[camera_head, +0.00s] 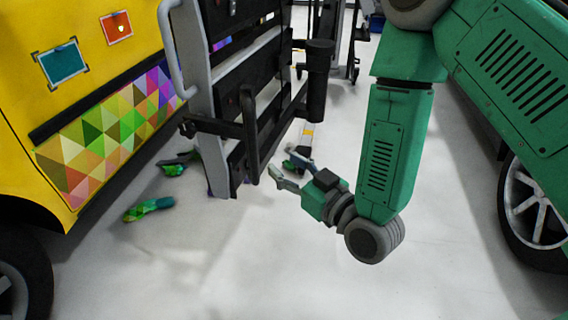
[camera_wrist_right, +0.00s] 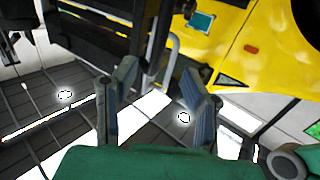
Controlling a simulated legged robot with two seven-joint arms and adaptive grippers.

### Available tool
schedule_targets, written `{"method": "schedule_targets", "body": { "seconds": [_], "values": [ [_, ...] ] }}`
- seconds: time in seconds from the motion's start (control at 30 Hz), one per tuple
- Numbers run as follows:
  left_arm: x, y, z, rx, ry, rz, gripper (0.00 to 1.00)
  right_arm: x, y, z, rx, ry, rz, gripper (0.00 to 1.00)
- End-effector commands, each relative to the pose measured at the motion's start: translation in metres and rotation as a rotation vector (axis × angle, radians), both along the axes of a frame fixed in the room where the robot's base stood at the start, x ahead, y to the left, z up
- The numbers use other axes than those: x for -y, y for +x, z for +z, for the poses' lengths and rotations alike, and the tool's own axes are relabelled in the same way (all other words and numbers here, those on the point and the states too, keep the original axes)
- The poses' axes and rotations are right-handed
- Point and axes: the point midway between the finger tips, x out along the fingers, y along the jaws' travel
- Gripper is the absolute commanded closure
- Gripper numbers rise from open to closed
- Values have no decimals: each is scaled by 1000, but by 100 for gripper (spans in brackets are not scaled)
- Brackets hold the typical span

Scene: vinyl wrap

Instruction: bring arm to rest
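My green right arm (camera_head: 392,150) comes in from the upper right of the head view and bends at a low grey joint. Its right gripper (camera_head: 284,170) points left, beside the black frame of a cart. In the right wrist view the two fingers of the right gripper (camera_wrist_right: 160,88) stand apart with nothing between them. The gripper is open and empty. My left gripper is not in the head view.
A yellow vehicle (camera_head: 50,100) with a colourful triangle-pattern wrap (camera_head: 110,125) stands at the left. A black and grey cart (camera_head: 240,90) is close to the gripper. Crumpled wrap scraps (camera_head: 148,209) lie on the floor (camera_head: 240,270), which is clear in front. A wheel (camera_head: 527,210) stands at the right.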

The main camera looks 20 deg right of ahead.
Motion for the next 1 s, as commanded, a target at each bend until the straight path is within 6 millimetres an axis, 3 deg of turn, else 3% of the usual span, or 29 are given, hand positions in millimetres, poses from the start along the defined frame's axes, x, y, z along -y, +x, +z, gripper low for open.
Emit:
{"method": "schedule_targets", "body": {
  "seconds": [0.6,0.73,0.87,1.0],
  "values": [
    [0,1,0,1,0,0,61,0,0,0,-3,-1,1,61],
    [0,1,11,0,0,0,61,1,-9,-18,-112,-29,6,61],
    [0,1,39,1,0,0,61,12,-46,-69,-439,-104,-1,61],
    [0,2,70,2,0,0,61,41,-124,-123,-872,-189,-55,61]
  ]
}}
